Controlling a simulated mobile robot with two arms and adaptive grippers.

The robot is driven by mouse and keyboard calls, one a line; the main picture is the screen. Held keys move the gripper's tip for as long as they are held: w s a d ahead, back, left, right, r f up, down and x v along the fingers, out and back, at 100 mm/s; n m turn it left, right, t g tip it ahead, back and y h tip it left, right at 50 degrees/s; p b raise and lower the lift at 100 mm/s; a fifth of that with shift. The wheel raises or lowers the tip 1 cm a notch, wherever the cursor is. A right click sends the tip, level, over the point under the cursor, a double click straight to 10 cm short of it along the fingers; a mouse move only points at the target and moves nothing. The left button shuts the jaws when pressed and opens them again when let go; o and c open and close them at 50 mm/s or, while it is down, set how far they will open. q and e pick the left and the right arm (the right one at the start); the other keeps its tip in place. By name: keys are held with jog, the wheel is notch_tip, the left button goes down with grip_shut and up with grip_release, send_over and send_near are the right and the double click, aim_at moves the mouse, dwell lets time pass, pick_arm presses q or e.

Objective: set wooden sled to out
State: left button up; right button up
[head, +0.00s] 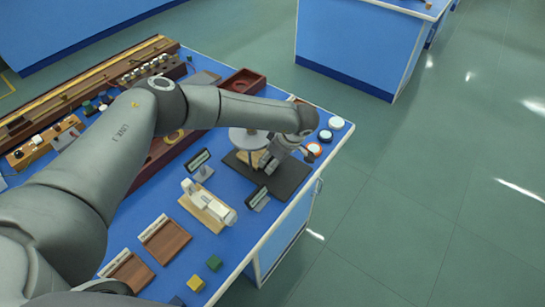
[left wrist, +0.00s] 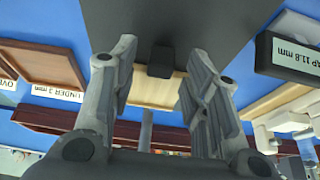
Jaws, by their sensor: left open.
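The wooden sled (left wrist: 150,90) is a pale wood piece at the edge of a dark plate (left wrist: 205,12) in the left wrist view. A small black block (left wrist: 160,62), like a knob, stands at the sled's edge. In the head view the sled (head: 245,157) shows in part on the dark plate (head: 292,178), with my arm and gripper hiding much of it. My left gripper (head: 266,166) is open over the plate. In the left wrist view its fingers (left wrist: 160,52) stand on either side of the black block, with gaps showing. My right gripper is not in view.
A white device on a wooden base (head: 207,207) and small signs (head: 258,197) stand close by. A gap sign (left wrist: 287,54) shows at the wrist view's right. Round buttons (head: 325,135) line the bench corner. Wooden trays (head: 165,240) and small cubes (head: 195,284) lie nearer me.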

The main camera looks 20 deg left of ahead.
pick_arm(q)
jog(key=shift+f, duration=0.15)
jog(key=shift+c, duration=0.3)
grip_shut()
jog(key=s+d+b, duration=0.1)
jog(key=d, duration=0.2)
jog(key=s+d+b, duration=0.1)
jog(key=d+b, duration=0.1)
jog(key=d, duration=0.1)
jog(key=s+d+b, duration=0.1)
jog(key=d, duration=0.3)
jog(key=shift+s+f, duration=0.1)
jog(key=shift+s, duration=0.2)
jog(key=shift+s+d, duration=0.1)
jog(key=shift+d, duration=0.05)
